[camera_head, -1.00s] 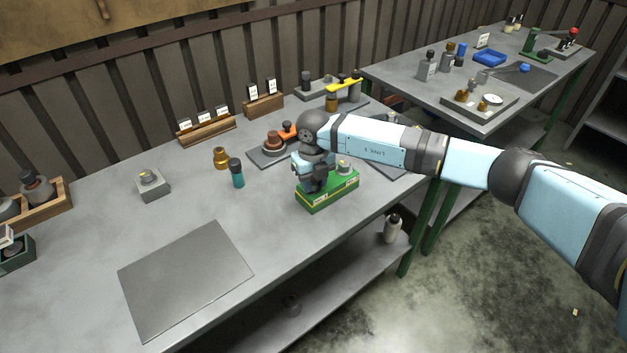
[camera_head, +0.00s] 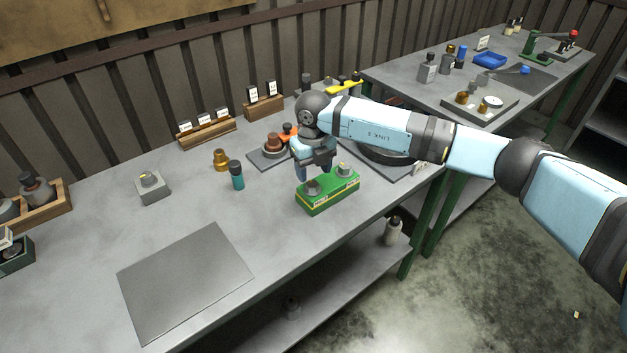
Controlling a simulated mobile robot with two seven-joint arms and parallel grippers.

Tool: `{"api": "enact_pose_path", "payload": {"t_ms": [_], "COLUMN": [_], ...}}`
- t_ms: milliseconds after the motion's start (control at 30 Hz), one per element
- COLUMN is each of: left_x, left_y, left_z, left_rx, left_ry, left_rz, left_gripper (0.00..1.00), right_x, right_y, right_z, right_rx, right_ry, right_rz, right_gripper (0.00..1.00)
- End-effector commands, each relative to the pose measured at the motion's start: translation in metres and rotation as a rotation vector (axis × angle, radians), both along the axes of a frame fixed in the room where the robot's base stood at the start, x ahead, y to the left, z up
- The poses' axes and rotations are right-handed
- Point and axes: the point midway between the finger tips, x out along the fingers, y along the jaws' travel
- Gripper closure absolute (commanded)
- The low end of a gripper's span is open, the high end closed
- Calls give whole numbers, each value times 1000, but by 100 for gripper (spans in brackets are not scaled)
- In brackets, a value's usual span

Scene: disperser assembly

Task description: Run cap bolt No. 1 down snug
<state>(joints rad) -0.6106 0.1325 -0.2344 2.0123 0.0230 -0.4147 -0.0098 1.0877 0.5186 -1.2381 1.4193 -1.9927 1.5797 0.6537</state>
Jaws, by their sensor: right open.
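A green block (camera_head: 330,200) with a yellow band and small white labels sits near the front edge of the bench. It carries two small grey pieces with rounded tops, one at its left end (camera_head: 313,187) and one at its right end (camera_head: 343,170). I cannot tell which is cap bolt No. 1, nor read the labels. My right gripper (camera_head: 314,173) points down above the left part of the block, open and empty, apart from the left piece. My left gripper is not in view.
A brown round part (camera_head: 273,144) on a dark plate stands behind the gripper. A teal bottle (camera_head: 237,176) and a brass piece (camera_head: 220,158) stand to the left. A grey block (camera_head: 151,187) and a flat grey mat (camera_head: 186,280) lie farther left, with clear bench between.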

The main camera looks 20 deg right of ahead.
Motion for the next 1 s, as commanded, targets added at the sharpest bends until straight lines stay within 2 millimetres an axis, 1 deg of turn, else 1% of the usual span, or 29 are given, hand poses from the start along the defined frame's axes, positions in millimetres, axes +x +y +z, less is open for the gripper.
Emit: {"api": "enact_pose_path", "payload": {"t_ms": [33, 200, 300, 400, 500, 600, 1000], "left_x": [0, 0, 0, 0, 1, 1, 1], "left_y": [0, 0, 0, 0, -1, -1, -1], "left_z": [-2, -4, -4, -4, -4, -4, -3], "left_rx": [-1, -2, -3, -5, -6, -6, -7], "left_ry": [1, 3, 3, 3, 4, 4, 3], "left_rz": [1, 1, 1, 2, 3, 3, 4], "left_gripper": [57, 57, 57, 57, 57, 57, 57], "right_x": [1, 1, 0, 1, 0, 0, 0], "right_y": [0, -1, -1, -1, -1, 0, 0], "right_z": [13, 51, 68, 80, 88, 90, 90], "right_rx": [0, -1, 0, -1, -1, 0, -1], "right_ry": [-5, -4, -3, -2, -1, -1, 0], "right_rz": [0, 0, -1, -2, -2, -1, -1], "right_gripper": [43, 43, 43, 43, 43, 43, 43]}}
